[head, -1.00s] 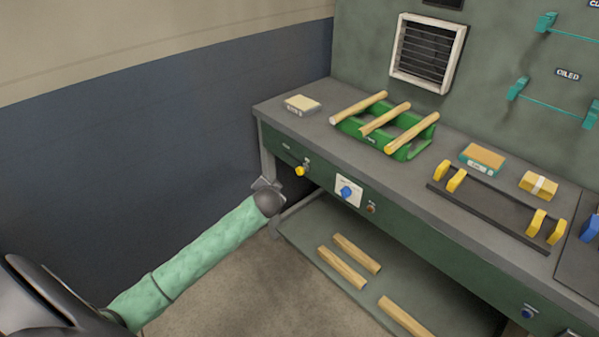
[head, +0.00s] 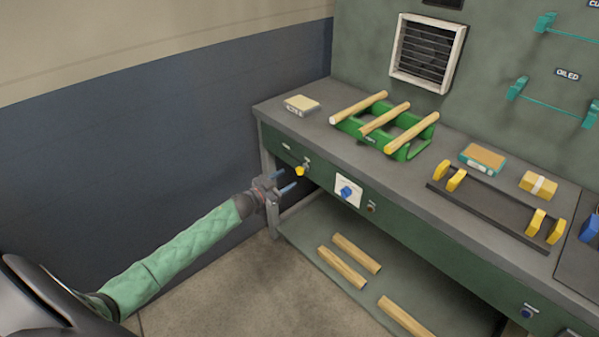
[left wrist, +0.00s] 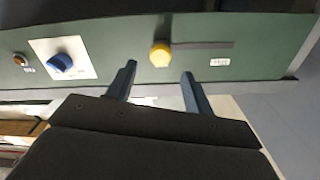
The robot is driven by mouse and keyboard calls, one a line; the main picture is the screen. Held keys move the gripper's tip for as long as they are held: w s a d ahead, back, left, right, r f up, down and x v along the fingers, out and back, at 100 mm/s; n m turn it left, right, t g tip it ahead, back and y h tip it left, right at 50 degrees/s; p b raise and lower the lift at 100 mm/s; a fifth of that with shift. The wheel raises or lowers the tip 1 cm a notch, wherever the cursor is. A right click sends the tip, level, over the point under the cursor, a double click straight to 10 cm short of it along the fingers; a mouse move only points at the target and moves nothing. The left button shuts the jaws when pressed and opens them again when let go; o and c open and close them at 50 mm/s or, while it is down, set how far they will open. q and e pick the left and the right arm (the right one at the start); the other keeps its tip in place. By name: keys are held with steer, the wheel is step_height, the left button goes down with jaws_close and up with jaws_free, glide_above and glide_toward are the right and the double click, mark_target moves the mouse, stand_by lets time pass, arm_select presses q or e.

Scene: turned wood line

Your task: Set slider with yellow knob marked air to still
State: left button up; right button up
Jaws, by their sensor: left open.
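The slider's yellow knob (head: 300,171) sticks out of the green bench front, near its left end in the head view. In the left wrist view the yellow knob (left wrist: 160,54) is at the left end of a dark horizontal slot (left wrist: 205,45). A small pale label (left wrist: 219,62) is beside the slot's other end; its text is too small to read. My left gripper (head: 288,180) is open and empty, just in front of the panel. In the left wrist view the knob appears between the fingertips of my left gripper (left wrist: 159,70), seemingly just beyond them. My right gripper is out of view.
A blue knob on a white plate (head: 348,191) and a small red-brown button (head: 371,207) are on the same panel, right of the slider. The bench top (head: 290,122) overhangs above. A lower shelf (head: 310,237) with wood pieces is below.

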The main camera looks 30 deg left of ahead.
mark_target(297, 172)
arm_select(q)
steer(key=p+x, duration=0.1)
steer(key=x, duration=0.5)
steer(key=shift+r, duration=0.1)
steer(key=shift+p+x, duration=0.35)
steer(key=shift+x, duration=0.55)
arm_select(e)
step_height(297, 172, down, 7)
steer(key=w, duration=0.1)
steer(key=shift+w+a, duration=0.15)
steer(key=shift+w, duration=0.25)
arm_select(q)
steer(key=shift+c, duration=0.2)
